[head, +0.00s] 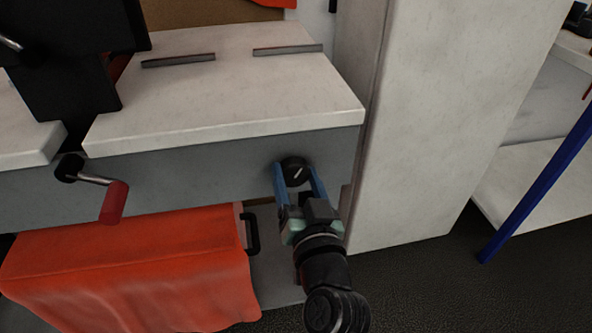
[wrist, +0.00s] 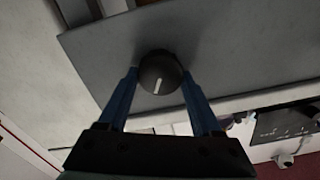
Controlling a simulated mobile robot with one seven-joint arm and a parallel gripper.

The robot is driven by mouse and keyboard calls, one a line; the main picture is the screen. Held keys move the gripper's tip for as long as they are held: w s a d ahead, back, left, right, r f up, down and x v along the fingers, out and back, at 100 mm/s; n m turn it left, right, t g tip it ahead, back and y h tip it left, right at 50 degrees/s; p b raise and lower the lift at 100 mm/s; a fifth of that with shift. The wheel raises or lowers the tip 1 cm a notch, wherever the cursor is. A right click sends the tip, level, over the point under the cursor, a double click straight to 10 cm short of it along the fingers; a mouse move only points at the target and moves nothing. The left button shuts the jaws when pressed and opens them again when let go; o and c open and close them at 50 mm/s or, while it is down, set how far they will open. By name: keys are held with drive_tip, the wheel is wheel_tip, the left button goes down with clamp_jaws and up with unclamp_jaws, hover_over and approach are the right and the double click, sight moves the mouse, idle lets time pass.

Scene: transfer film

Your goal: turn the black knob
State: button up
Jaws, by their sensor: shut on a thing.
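The black knob (head: 295,167) is round with a white pointer line and sits on the grey front panel (head: 215,170) below the white worktop. In the wrist view, the knob (wrist: 160,73) is between the blue fingertips of my gripper (wrist: 159,80), and its white line points toward the gripper, tilted slightly. In the head view, my gripper (head: 296,172) reaches up to the panel with one blue finger on each side of the knob. The fingers are shut on the knob. The knob's base against the panel is hidden.
A crank with a red handle (head: 115,202) sticks out from the panel at left. An orange cloth (head: 130,270) hangs below, beside a black handle (head: 250,232). A white pillar (head: 440,120) stands close on the right. The white worktop (head: 230,90) overhangs the knob.

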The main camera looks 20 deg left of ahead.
drive_tip(key=m+p, duration=0.2)
drive_tip(key=m, duration=0.4)
drive_tip(key=shift+d+f, duration=0.1)
drive_tip(key=shift+p, duration=0.3)
idle(0.3)
drive_tip(key=o, duration=1.4)
drive_tip(key=shift+c, duration=0.2)
drive_tip(key=v, duration=1.3)
